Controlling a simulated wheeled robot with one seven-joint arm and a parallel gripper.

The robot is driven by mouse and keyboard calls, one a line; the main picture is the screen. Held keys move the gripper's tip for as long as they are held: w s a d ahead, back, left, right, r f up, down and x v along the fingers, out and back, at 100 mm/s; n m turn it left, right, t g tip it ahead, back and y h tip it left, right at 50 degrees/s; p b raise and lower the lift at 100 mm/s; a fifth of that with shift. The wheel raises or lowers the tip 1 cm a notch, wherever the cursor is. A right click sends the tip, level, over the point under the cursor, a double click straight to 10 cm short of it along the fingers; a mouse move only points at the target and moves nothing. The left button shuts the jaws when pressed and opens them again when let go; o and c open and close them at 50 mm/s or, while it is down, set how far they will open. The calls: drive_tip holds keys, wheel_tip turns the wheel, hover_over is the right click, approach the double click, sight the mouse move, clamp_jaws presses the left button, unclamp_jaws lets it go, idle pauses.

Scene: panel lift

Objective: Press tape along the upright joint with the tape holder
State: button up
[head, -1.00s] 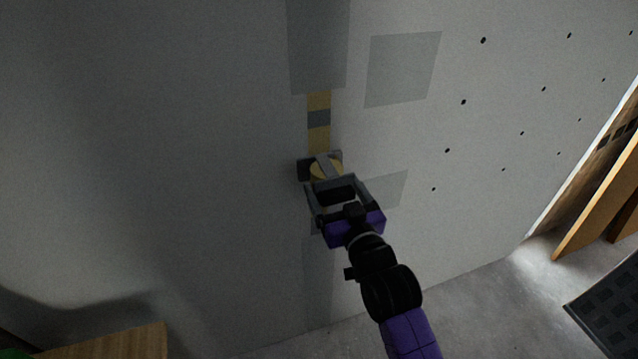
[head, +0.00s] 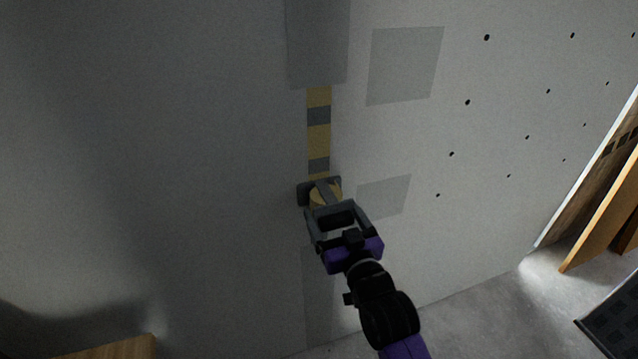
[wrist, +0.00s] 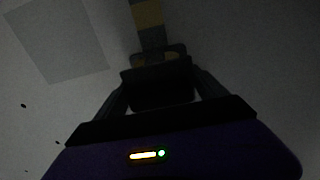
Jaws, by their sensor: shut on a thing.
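The tape holder (head: 305,194) is a dark block with a yellow tape roll, held against the wall. My gripper (head: 322,212) is shut on it; in the wrist view the holder (wrist: 155,57) shows dimly beyond the fingers. A strip of yellow tape (head: 318,138) with grey bands runs down the upright joint from the grey strip above to the holder. The tape also shows in the wrist view (wrist: 148,14). The joint right behind the holder and gripper is hidden. Below my gripper a darker grey strip (head: 318,290) continues down the wall without yellow tape.
The pale wall panel (head: 520,60) has grey patches (head: 405,65) and several dark screw dots to the right. Wooden boards (head: 605,205) lean at the far right, by a dark patterned slab (head: 615,325). A wooden surface (head: 110,348) is at bottom left. Concrete floor is below right.

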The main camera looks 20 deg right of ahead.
wheel_tip(320, 180, down, 18)
drive_tip(key=b, duration=1.3)
drive_tip(key=shift+f, duration=0.15)
drive_tip(key=s+p, duration=0.2)
drive_tip(key=s, duration=0.5)
idle(0.5)
drive_tip(key=shift+s+f+p, duration=0.1)
drive_tip(key=shift+p, duration=0.45)
